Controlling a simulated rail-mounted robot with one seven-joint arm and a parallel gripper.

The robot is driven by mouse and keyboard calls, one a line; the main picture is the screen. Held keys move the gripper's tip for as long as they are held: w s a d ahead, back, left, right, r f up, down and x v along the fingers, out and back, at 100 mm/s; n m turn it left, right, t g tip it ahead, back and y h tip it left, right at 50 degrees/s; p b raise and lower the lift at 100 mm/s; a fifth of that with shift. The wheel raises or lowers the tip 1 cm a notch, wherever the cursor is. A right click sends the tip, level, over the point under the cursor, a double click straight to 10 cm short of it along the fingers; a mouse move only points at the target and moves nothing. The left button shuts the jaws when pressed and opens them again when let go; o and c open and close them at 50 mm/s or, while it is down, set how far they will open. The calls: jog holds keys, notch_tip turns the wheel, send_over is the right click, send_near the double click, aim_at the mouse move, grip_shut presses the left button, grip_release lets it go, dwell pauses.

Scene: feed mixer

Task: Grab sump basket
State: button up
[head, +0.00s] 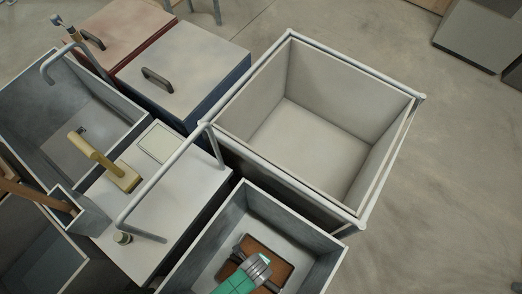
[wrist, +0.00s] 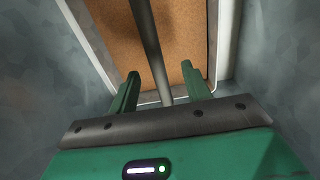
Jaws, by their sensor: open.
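The sump basket appears to be the brown-bottomed, pale-rimmed tray (head: 282,272) on the floor of the grey sink-like bin (head: 328,262) in the head view. In the wrist view, its speckled brown bottom (wrist: 110,32) and a grey bar (wrist: 146,40), likely its handle, show. My green gripper (head: 257,262) is down inside the bin, over the basket. In the wrist view my gripper (wrist: 160,72) is open, with one finger on each side of the bar. I cannot tell whether either finger touches it. My gripper hides part of the basket in the head view.
Grey bin walls (wrist: 40,65) stand close on both sides of my gripper. A large, empty, pale square tub (head: 305,140) with a pipe rim stands behind. A counter with a yellow-handled tool (head: 100,160) is at left. Open floor (head: 450,190) lies to the right.

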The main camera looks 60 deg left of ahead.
jog(key=shift+s+d, duration=0.1)
jog(key=shift+s, duration=0.1)
jog(key=shift+s+f, duration=0.1)
jog(key=shift+f, duration=0.1)
notch_tip(320, 180, down, 2)
jog(key=shift+f+b, duration=0.1)
jog(key=shift+b, duration=0.6)
jog(key=f+b, duration=0.2)
jog(key=f, duration=0.2)
jog(key=shift+s+f, duration=0.2)
jog(key=shift+w+f+b, duration=0.1)
jog(key=shift+f+b, duration=0.25)
jog(key=shift+c, duration=0.2)
grip_shut()
jog(key=shift+r, duration=0.1)
